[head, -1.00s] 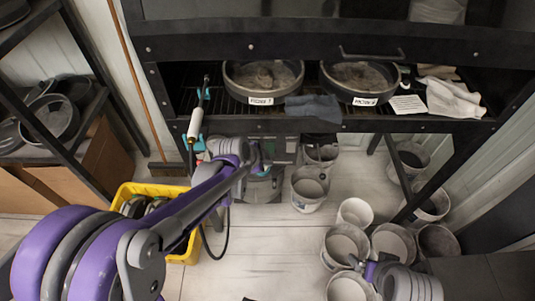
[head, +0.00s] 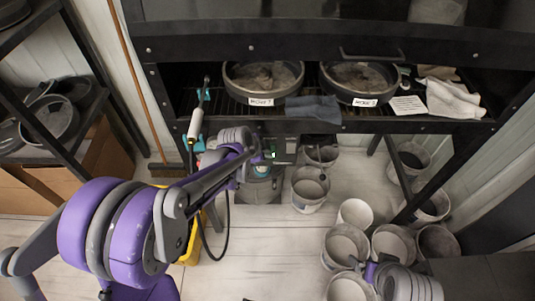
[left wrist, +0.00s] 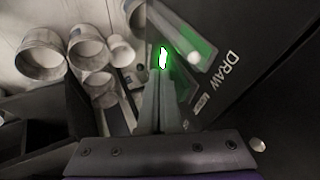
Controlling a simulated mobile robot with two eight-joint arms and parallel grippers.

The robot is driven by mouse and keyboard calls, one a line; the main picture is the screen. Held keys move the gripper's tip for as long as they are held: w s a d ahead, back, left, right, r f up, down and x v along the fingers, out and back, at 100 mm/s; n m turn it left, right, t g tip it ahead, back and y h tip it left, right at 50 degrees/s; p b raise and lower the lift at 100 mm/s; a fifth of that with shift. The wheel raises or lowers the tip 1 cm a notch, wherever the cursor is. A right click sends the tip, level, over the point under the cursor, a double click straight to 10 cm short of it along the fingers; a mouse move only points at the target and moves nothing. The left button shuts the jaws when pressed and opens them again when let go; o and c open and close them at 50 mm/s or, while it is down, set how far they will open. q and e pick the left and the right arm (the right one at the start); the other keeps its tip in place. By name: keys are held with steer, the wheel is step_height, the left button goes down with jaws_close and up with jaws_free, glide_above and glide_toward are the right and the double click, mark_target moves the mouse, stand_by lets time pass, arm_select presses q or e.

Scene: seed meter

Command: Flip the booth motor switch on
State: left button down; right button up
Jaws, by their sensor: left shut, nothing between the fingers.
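The booth motor switch (left wrist: 163,58) glows bright green in the left wrist view, on a dark panel beside the word "DRAW". A small green glow (head: 273,155) also shows in the head view, under the booth's front edge. My left gripper (left wrist: 160,88) is shut and empty, its fingertips close to the lit switch; I cannot tell whether they touch it. In the head view the left gripper (head: 264,157) is small and partly hidden by my wrist. Part of my right arm shows at the lower right; its finger state is unclear.
The black booth (head: 330,126) holds two labelled pans, a grey cloth and a white cloth. Several buckets (head: 310,188) stand on the floor below and to the right. A yellow crate (head: 190,246) is partly behind my left arm. A dark shelf (head: 70,150) stands left.

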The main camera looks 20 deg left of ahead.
arm_select(q)
steer(key=shift+r, duration=0.15)
arm_select(e)
steer(key=shift+r, duration=0.15)
arm_select(q)
steer(key=shift+r+p, duration=0.5)
steer(key=shift+r, duration=0.2)
arm_select(e)
steer(key=shift+w+r, duration=0.15)
steer(key=shift+r, duration=0.3)
arm_select(q)
steer(key=shift+d, duration=0.1)
